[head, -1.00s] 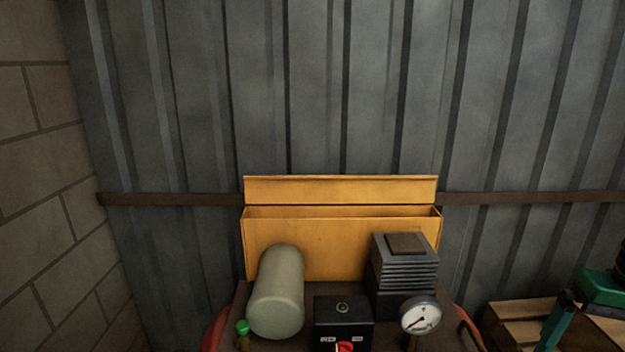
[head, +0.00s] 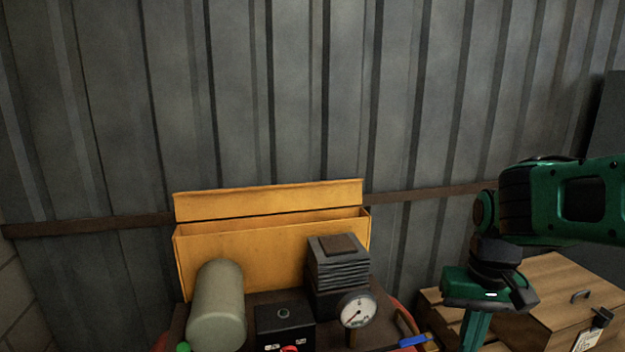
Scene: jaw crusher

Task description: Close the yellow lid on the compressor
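The yellow lid (head: 268,201) stands up, open, along the back of a yellow box (head: 262,250) at the rear of the compressor (head: 258,297). A dark gap shows between the lid and the box's front wall. My gripper (head: 478,318) is at the lower right, apart from the lid and to the right of the compressor. It points down, and its fingertips are cut off by the bottom edge, so I cannot tell whether it is open or shut. I see nothing held in it.
On the compressor, in front of the box, are a grey-green cylinder (head: 217,305), a finned block (head: 338,264), a black control box (head: 284,327) and a round gauge (head: 357,310). Wooden crates (head: 562,288) stand at the right. A corrugated metal wall (head: 290,90) rises close behind.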

